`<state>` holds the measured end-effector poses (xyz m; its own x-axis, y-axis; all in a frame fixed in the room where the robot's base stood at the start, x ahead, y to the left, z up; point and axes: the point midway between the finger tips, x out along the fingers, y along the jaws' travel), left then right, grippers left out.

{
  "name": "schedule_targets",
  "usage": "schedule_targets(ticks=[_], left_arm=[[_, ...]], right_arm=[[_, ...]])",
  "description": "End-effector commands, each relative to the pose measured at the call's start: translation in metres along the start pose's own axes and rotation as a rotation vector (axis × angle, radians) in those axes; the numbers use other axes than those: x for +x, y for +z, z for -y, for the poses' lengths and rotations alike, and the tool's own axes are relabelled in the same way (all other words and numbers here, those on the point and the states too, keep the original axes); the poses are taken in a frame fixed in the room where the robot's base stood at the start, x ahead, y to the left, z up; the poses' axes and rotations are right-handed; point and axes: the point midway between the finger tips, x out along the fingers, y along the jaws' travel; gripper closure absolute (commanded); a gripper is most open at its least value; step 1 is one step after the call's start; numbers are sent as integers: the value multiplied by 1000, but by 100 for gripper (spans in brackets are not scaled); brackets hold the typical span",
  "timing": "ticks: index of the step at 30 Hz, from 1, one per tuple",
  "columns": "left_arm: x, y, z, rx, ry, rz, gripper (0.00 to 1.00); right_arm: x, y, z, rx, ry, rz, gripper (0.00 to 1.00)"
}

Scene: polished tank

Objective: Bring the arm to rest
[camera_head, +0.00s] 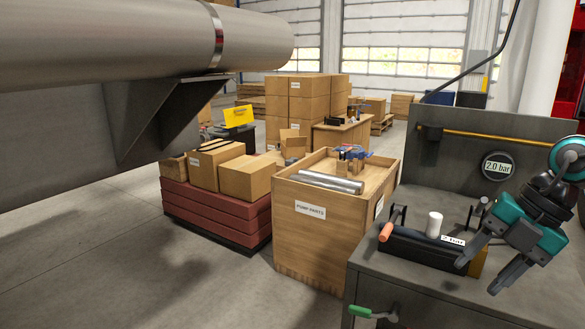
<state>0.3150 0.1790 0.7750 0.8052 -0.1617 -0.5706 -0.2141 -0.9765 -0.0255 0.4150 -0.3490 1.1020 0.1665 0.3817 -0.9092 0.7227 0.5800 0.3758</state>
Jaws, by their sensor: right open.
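My right gripper (478,277) is at the right side of the head view, on a teal and dark arm that comes in from the right edge. Its fingers are apart and point down and to the left. The device has a white cylinder, an orange-tipped handle and a label that seems to read "2 bar". I cannot tell if a finger touches it. My left gripper is not in view.
A grey back panel (465,157) with a "2.0 bar" gauge (498,167) stands behind the gripper. A green-handled lever (361,311) sticks out at the bench front. A wooden "PUMP PARTS" crate (310,240) stands left of the bench. A large metal tank (120,45) fills the upper left.

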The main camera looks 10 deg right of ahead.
Motion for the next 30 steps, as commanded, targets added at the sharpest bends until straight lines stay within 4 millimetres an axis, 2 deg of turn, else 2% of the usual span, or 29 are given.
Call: schedule_targets(ticks=[1, 9, 14, 18, 25, 30], left_arm=[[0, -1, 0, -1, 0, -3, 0], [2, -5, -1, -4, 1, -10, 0], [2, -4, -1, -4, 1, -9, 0], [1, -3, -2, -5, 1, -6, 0], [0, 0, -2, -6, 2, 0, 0], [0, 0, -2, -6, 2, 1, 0]], right_arm=[[12, -2, 2, 23, 70, -45, 49], [68, -5, 6, 205, 521, -209, 49], [100, -2, 13, 392, 778, -234, 49], [131, 1, 27, 595, 957, -215, 49], [196, -8, 61, 989, 1118, -137, 49], [254, -36, 85, 1306, 1114, -82, 49]])
